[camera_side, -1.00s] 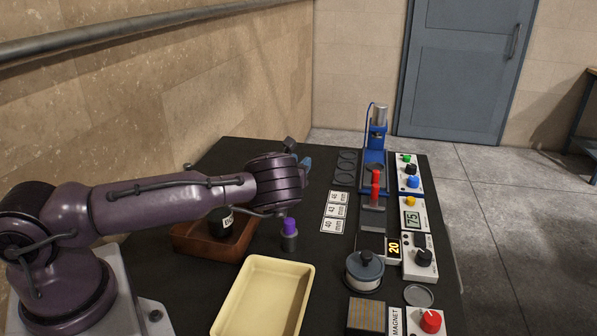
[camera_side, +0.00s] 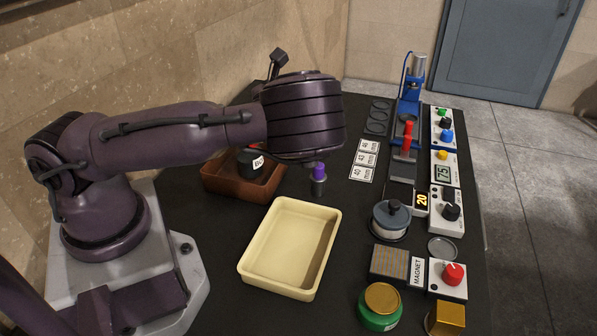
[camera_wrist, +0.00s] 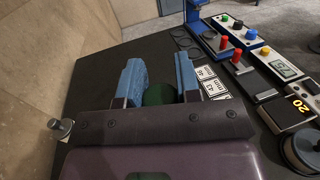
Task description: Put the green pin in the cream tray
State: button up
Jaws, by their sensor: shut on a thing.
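In the wrist view my gripper (camera_wrist: 158,72) has its two blue fingers around a dark green rounded thing, which I take to be the green pin (camera_wrist: 158,95). The fingers hold it from both sides. Only its upper part shows between the fingers. The cream tray (camera_side: 280,250) is empty in the side view, in front of and below my wrist, on the dark table. The tray does not show in the wrist view.
A brown wooden box (camera_side: 222,186) with a black labelled container (camera_side: 249,163) stands left of the tray's far end. A lidded pot (camera_side: 391,218), a magnet block and control boxes line the right side.

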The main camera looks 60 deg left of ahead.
jog(key=s+d+f+m+t+h, duration=0.1)
jog(key=s+d+f, duration=0.15)
jog(key=d, duration=0.75)
jog(key=s+d+f+h, duration=0.1)
jog(key=s+d+f, duration=0.15)
jog(key=d, duration=0.75)
notch_tip(320, 180, down, 7)
jog(key=shift+s, duration=0.2)
jog(key=shift+a+f, duration=0.1)
jog(key=shift+f, duration=0.05)
jog(key=o, duration=1)
jog(key=shift+f+m, duration=0.1)
jog(key=shift+m, duration=0.2)
